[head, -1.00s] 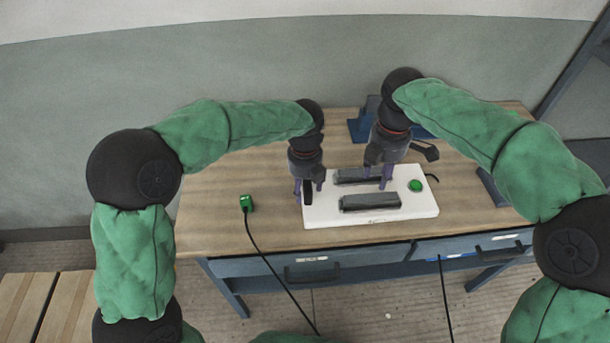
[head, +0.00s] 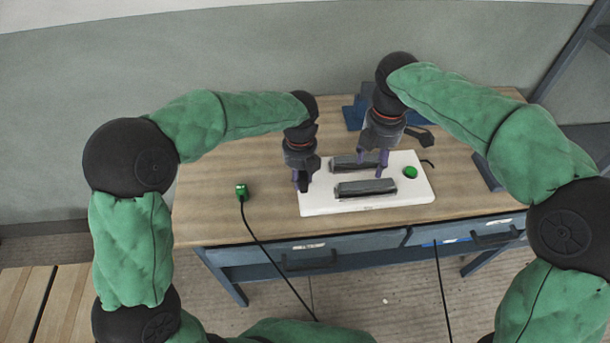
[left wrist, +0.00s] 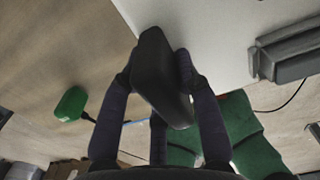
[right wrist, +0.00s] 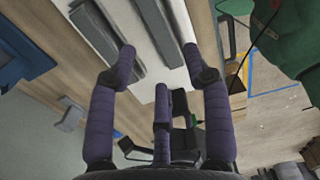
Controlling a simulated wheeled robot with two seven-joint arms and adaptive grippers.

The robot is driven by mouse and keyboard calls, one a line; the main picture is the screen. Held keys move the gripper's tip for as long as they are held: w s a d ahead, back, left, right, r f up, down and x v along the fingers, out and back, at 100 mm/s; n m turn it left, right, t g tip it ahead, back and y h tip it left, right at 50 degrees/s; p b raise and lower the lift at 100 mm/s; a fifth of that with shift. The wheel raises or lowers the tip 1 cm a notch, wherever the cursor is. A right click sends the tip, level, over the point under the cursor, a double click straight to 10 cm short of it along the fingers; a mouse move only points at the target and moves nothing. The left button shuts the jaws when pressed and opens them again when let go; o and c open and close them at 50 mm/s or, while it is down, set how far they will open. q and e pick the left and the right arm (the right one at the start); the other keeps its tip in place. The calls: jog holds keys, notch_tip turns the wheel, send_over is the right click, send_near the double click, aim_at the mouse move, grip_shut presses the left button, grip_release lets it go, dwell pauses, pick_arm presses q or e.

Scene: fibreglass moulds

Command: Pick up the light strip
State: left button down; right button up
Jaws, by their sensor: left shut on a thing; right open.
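Two long dark grey strips lie side by side on a white board (head: 318,203): a front strip (head: 365,189) and a rear strip (head: 345,163). I cannot tell which is the light strip. My left gripper (head: 303,184) is at the board's left end, shut on a small black block (left wrist: 158,78); the block shows between its fingers in the left wrist view. My right gripper (head: 375,166) is open above the strips, fingers pointing down. In the right wrist view, the strips (right wrist: 152,22) show beyond and between its open fingertips, with nothing held.
A green button (head: 410,172) sits on the board's right end. A green plug-like piece (head: 241,191) with a black cable lies on the wooden table (head: 205,215), left of the board. A blue stand (head: 354,114) is behind. Drawers (head: 340,250) hang under the front edge.

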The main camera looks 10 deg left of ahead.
aim_at(362, 182)
jog(key=shift+o, duration=0.6)
jog(key=shift+a+r+m, duration=0.35)
jog(key=shift+r+m, duration=0.05)
jog(key=shift+r, duration=0.2)
jog(key=shift+a+r+m, duration=0.3)
jog(key=shift+r+m, duration=0.1)
jog(key=shift+r, duration=0.2)
jog(key=f, duration=1.1)
jog(key=shift+w+f, duration=0.2)
jog(key=shift+f, duration=0.2)
jog(key=c, duration=1.3)
